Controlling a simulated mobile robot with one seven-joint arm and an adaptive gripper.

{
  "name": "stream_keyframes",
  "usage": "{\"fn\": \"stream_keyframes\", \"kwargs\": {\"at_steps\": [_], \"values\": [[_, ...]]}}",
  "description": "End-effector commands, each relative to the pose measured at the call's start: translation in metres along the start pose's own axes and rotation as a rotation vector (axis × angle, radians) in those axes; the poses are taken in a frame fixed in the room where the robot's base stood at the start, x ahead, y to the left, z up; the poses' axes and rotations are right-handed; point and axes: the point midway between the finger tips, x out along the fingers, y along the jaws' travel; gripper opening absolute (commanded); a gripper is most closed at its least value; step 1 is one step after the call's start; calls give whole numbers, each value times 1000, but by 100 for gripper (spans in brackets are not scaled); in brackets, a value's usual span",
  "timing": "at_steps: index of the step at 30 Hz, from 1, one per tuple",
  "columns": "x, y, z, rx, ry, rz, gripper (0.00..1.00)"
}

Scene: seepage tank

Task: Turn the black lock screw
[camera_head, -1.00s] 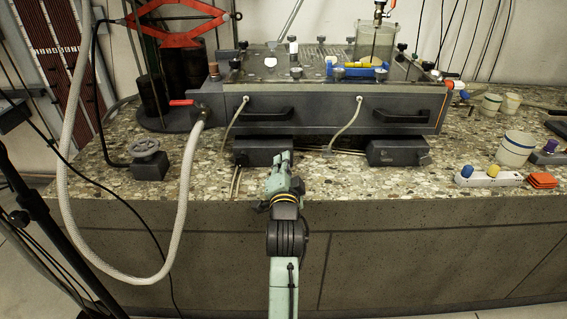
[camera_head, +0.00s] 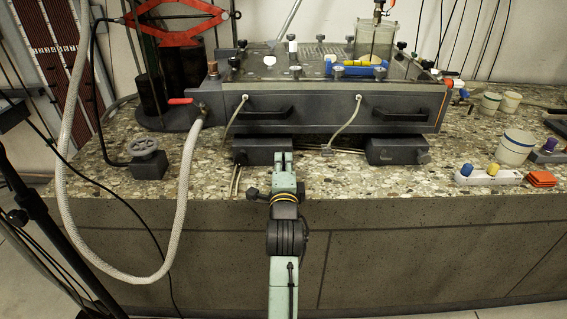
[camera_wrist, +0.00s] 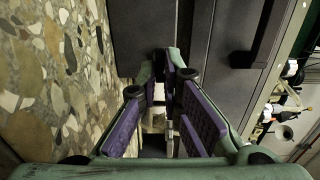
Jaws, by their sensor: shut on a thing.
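My gripper (camera_head: 281,160) is at the front of the left dark foot block (camera_head: 255,151) under the tank, near the block's right end. In the wrist view, the fingers with purple pads (camera_wrist: 163,68) come together at their tips. They are shut on a small black piece, the black lock screw (camera_wrist: 160,54), at the dark block face (camera_wrist: 143,25). Only a little of the screw shows between and beyond the fingertips. In the head view my gripper hides it.
The grey tank (camera_head: 330,122) with two black handles stands above the blocks. A second foot block (camera_head: 393,152) is to the right. A handwheel (camera_head: 145,150) and a pale hose (camera_head: 182,200) are at the left. The pebbled counter's front edge lies below my gripper.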

Motion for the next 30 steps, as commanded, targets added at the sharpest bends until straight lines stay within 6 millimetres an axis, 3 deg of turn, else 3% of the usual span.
{"fn": "stream_keyframes", "kwargs": {"at_steps": [11,12,20,30], "values": [[1,-3,0,8,0,-6,0],[1,-3,0,8,0,-6,8],[0,-1,0,6,0,-3,25],[-2,0,0,5,0,-2,27]]}}
